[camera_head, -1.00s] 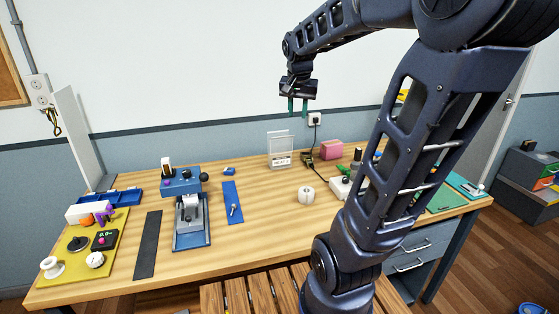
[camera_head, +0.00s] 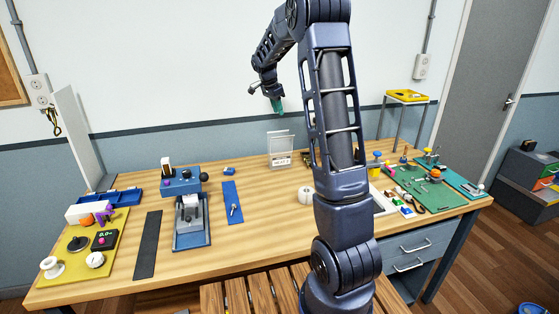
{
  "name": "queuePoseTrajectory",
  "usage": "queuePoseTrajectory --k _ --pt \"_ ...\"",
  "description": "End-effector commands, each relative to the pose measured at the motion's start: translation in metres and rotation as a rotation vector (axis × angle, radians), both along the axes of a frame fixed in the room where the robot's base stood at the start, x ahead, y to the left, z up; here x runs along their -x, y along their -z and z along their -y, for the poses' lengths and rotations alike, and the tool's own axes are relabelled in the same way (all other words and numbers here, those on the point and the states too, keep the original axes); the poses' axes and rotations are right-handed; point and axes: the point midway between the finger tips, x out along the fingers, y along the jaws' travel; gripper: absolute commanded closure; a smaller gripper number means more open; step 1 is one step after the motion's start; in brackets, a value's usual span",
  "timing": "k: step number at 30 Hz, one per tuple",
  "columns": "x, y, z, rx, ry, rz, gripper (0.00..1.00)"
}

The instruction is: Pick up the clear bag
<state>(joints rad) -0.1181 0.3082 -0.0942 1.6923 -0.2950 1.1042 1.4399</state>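A clear, see-through upright piece with a white printed label at its base (camera_head: 280,150) stands toward the back of the wooden table; it looks like the clear bag. My gripper (camera_head: 276,105) hangs in the air above it, near the wall, with teal fingertips pointing down. The fingers are seen nearly edge-on and overlap, so their gap does not show. I see nothing held in them. The gripper and the clear piece are apart.
My arm crosses the view and hides part of the table's back. A white roll (camera_head: 306,195) sits right of the clear piece. A blue strip (camera_head: 232,203) and a blue-based device (camera_head: 191,225) lie left. A green mat (camera_head: 433,192) with small parts lies right.

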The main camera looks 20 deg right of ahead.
Motion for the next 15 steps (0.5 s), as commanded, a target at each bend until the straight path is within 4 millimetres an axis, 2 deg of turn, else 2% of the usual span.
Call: queuePoseTrajectory --k 3,7,12,15 --pt "-0.033 0.026 -0.001 0.027 0.085 0.002 0.72" --pt "-0.062 0.051 -0.003 0.055 0.174 0.014 0.72" --pt "-0.086 0.074 -0.003 0.083 0.254 0.028 0.72" --pt "-0.092 0.081 -0.004 0.090 0.277 0.033 0.72"
